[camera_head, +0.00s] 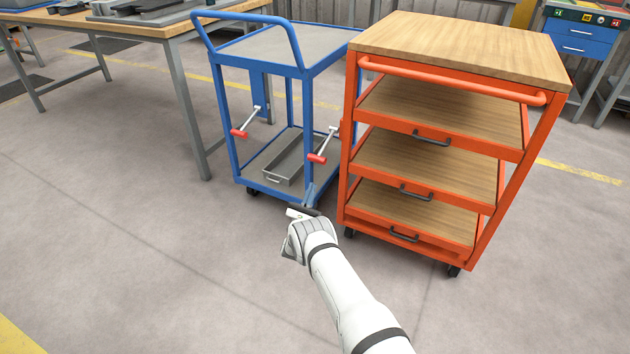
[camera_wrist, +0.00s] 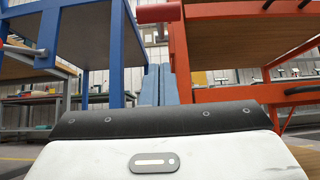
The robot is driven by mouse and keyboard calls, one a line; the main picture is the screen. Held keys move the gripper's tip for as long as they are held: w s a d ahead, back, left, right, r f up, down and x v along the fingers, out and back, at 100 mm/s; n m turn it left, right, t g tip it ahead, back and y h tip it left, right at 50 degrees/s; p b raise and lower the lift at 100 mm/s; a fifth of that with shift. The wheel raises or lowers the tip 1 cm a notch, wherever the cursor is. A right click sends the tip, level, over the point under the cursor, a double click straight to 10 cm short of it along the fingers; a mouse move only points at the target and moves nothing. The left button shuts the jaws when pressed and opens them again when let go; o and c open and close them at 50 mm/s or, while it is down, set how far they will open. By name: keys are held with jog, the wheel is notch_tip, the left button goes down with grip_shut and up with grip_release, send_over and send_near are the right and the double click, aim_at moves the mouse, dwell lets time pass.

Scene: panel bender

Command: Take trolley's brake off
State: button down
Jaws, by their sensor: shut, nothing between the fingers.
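A blue trolley (camera_head: 290,68) with a grey top and a lower shelf stands in the middle of the head view; its blue frame is at the left of the wrist view (camera_wrist: 116,60). Two pale levers with red grips stick out at its near side, a left lever (camera_head: 239,133) and a right lever (camera_head: 317,158). I cannot tell which is the brake. A red grip also shows at the top of the wrist view (camera_wrist: 158,13). My gripper (camera_head: 309,187) has its blue-grey fingers together and empty, low near the trolley's front right corner; they show in the wrist view (camera_wrist: 158,68).
An orange cart (camera_head: 510,190) with wooden shelves stands close to the right of the blue trolley. A grey tray (camera_head: 283,172) lies on the trolley's lower shelf. A workbench (camera_head: 130,27) stands at the left. The floor in front is clear.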

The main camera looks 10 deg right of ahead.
notch_tip(320, 180, up, 7)
jog(key=w+d+b, duration=0.1)
jog(key=b, duration=0.2)
jog(key=shift+w+d+f, duration=0.15)
jog(key=shift+w+d, duration=0.1)
